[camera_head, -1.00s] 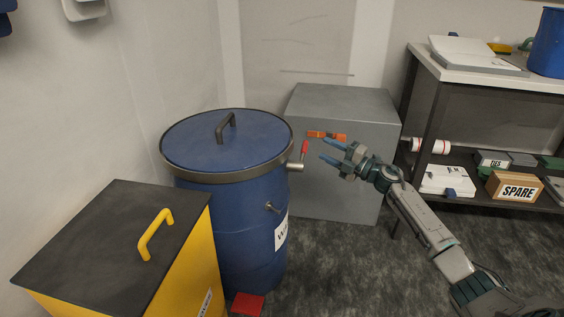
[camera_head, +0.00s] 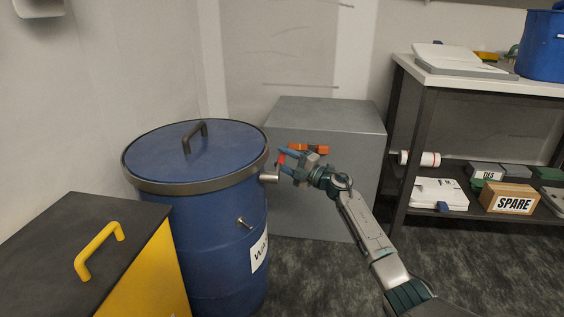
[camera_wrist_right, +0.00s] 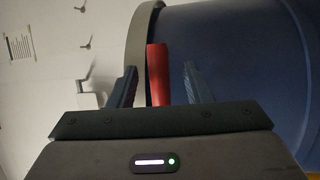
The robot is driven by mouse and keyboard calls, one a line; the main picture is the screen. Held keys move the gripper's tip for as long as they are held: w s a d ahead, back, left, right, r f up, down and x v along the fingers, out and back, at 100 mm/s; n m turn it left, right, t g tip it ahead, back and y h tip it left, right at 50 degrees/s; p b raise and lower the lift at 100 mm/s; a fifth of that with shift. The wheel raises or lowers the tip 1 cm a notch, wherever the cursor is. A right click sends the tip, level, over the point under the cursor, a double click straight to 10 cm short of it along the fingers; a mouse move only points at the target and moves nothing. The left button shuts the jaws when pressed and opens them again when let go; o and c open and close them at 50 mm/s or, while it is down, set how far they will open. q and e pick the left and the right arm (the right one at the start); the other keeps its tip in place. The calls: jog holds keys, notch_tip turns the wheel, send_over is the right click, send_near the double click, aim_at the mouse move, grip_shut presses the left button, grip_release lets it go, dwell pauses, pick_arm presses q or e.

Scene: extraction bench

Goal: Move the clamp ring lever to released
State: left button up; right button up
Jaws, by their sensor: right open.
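A blue drum (camera_head: 213,235) with a blue lid (camera_head: 165,152) stands left of centre, with a dark metal clamp ring (camera_head: 200,187) around its rim. The ring's red lever (camera_head: 281,159) stands up from a grey stub (camera_head: 269,178) on the drum's right side. My right gripper (camera_head: 285,162) is open at the lever. In the right wrist view the red lever (camera_wrist_right: 158,75) stands between the two open fingers (camera_wrist_right: 160,78), with a visible gap on each side. The fingers partly hide the lever in the head view. My left gripper is not in view.
A yellow bin (camera_head: 145,275) with a dark top and yellow handle stands at front left. A grey cabinet (camera_head: 335,125) with an orange-handled item (camera_head: 308,148) stands behind the gripper. A shelf unit (camera_head: 470,85) is at right. The floor between is clear.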

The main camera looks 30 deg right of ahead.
jog(key=shift+w+a, duration=0.3)
jog(key=shift+w, duration=0.15)
jog(key=shift+r, duration=0.1)
grip_shut()
